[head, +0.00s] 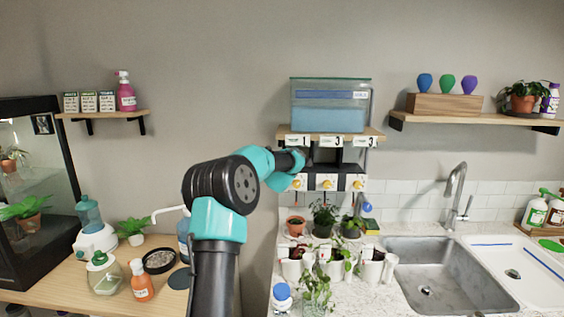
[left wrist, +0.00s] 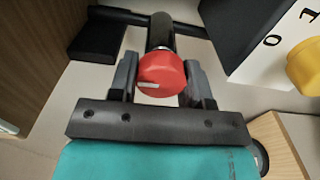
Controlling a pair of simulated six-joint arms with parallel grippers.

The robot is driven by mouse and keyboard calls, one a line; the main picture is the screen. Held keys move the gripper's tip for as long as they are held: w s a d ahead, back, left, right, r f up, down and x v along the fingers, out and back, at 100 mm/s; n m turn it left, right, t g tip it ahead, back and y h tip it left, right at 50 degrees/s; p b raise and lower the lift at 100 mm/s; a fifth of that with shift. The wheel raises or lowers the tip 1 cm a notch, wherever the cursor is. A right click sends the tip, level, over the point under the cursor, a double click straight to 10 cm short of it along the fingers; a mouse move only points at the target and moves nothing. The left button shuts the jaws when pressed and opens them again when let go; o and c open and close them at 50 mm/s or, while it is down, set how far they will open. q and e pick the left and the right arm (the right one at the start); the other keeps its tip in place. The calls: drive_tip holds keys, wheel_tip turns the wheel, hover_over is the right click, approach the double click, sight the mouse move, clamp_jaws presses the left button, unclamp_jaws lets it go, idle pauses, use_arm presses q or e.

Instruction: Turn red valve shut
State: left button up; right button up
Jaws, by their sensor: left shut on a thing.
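The red valve (left wrist: 168,68) is a round red knob with a pale mark on its face, on a dark pipe, in the left wrist view. My left gripper (left wrist: 160,84) has one finger on each side of the valve and is shut on it. In the head view my left gripper (head: 298,158) is just under the shelf that carries the water tank (head: 328,117), and it hides the valve there. My right gripper is not in view.
Yellow dials (head: 327,184) sit below the shelf (head: 375,134); one yellow dial (left wrist: 306,67) is close to the gripper's right. Several potted plants (head: 323,218) stand on the counter below. A sink (head: 450,275) lies to the right.

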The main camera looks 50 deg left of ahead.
use_arm(q)
drive_tip(key=o, duration=0.9)
drive_tip(key=v, duration=1.7)
drive_tip(key=shift+s+d+r, duration=0.1)
drive_tip(key=shift+s+d, duration=0.05)
drive_tip(key=shift+s, duration=0.05)
